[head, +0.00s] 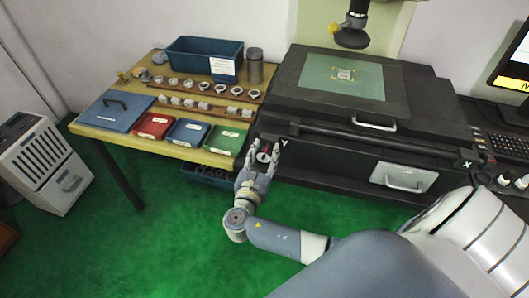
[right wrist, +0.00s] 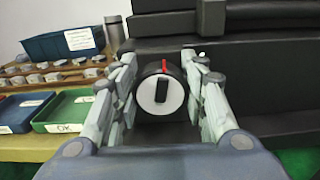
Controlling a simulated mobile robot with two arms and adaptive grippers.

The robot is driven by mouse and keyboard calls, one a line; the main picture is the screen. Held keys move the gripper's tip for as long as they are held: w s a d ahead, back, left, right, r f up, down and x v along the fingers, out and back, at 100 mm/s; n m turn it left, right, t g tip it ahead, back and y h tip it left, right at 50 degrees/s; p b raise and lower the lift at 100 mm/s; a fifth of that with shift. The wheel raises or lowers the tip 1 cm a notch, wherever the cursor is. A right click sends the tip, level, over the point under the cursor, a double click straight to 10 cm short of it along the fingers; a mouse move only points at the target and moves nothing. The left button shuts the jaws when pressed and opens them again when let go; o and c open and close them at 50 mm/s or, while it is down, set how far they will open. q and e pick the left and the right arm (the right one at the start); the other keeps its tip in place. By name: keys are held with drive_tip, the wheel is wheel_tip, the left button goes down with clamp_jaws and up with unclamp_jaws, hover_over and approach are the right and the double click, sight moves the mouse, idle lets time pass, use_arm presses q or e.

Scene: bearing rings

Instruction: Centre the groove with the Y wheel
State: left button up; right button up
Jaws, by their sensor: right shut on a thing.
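The Y wheel (right wrist: 160,92) is a dark knob with a pale face, a black bar handle and a red mark at its top. In the head view the wheel (head: 264,157) sits on the front of the black machine, below the letter Y. My right gripper (head: 264,151) is at the wheel, one finger on each side, shut on it. A small pale part (head: 344,74) lies on the green stage plate (head: 368,85), inside yellow corner marks. Its groove is too small to make out. My left gripper is not in view.
A dark optical head (head: 351,36) hangs above the stage. The bench (head: 88,131) at left holds rings, a blue crate (head: 190,53) and red, blue and green trays (head: 225,140). The X label (head: 467,164) is at right. A monitor (head: 513,72) is cut off.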

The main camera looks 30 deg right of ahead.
drive_tip(key=shift+m+b, duration=0.4)
drive_tip(key=shift+m, duration=1.8)
drive_tip(key=o, duration=1.1)
drive_tip(key=shift+s, duration=0.1)
drive_tip(key=v, duration=1.2)
drive_tip(key=shift+d+f, duration=0.1)
